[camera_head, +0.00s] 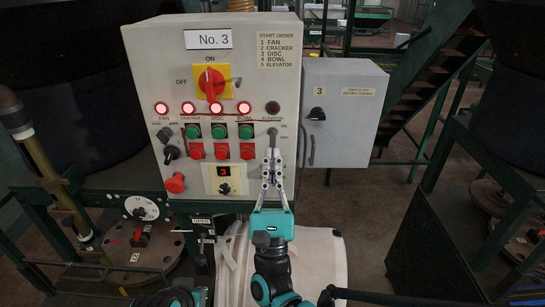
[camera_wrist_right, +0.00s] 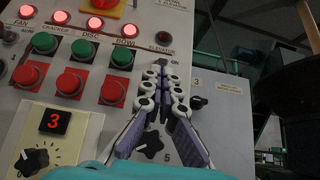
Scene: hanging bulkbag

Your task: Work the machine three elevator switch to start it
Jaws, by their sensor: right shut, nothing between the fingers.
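The No. 3 control panel (camera_head: 140,60) is a pale grey box with a red and yellow main switch (camera_head: 211,82) at the top. The elevator lamp (camera_head: 272,107) is dark. In the right wrist view a small dark part (camera_wrist_right: 160,62) shows just above my fingertips, by the ON mark. My right gripper (camera_head: 272,154) is shut and empty, its tips (camera_wrist_right: 161,72) at or close to the switch; contact is unclear. My left gripper is not in view.
A dark knob (camera_wrist_right: 148,145) marked 5 sits behind my fingers. A grey side cabinet (camera_head: 345,110) stands right of the panel. A white bulk bag (camera_head: 320,260) is below.

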